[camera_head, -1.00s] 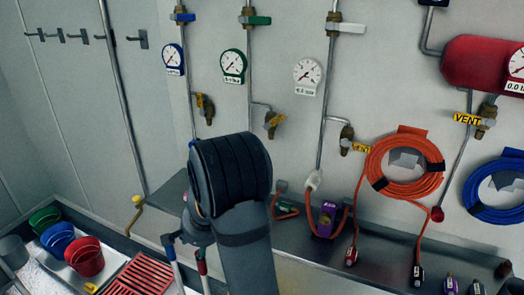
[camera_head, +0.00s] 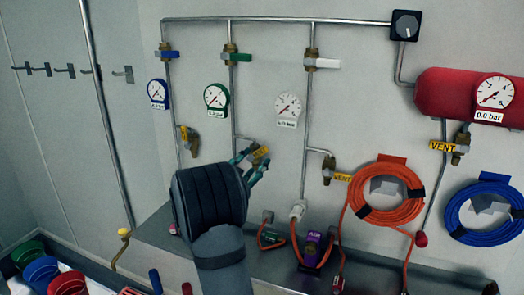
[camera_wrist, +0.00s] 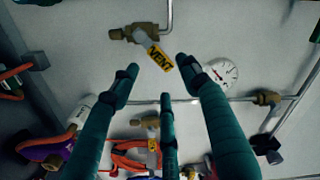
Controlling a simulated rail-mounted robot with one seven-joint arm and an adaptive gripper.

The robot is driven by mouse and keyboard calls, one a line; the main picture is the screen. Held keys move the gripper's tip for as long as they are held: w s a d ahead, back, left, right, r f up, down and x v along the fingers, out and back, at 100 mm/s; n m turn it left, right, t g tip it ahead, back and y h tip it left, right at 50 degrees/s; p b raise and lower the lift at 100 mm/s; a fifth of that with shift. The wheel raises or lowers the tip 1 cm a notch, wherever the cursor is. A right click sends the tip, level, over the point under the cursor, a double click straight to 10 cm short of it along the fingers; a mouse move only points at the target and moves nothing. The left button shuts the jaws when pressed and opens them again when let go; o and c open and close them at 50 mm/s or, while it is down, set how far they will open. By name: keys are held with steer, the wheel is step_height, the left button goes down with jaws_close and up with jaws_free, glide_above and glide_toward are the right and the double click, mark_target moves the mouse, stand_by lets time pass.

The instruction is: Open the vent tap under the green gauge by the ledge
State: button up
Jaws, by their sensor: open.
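The green gauge (camera_head: 216,97) hangs on the wall, second from the left. Its vent tap (camera_head: 259,152), brass with a yellow label, sits below it to the right, partly hidden by my fingers. My gripper (camera_head: 258,168) is at this tap, fingers pointing up at the wall. In the wrist view, turned sideways, the brass vent tap (camera_wrist: 140,34) is at the top, and its yellow VENT label (camera_wrist: 160,58) lies beyond the fingertips. My gripper (camera_wrist: 160,72) is open and empty, with the label between its spread fingers in the picture. I see no clear contact.
The white gauge (camera_head: 288,106) and its vent tap (camera_head: 328,170) are to the right. The blue gauge (camera_head: 157,93) has its own tap (camera_head: 188,139) to the left. Vertical pipes run between them. The ledge (camera_head: 152,232) below holds a purple block (camera_head: 312,248) and orange hose.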

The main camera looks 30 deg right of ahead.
mark_target(261, 154)
steer(key=p+x, duration=0.3)
steer(key=x, duration=0.3)
steer(key=shift+d+r, duration=0.1)
steer(key=shift+r, duration=0.05)
steer(key=shift+p+x, duration=0.35)
steer(key=shift+x, duration=0.5)
steer(key=shift+c, duration=0.8)
jaws_close()
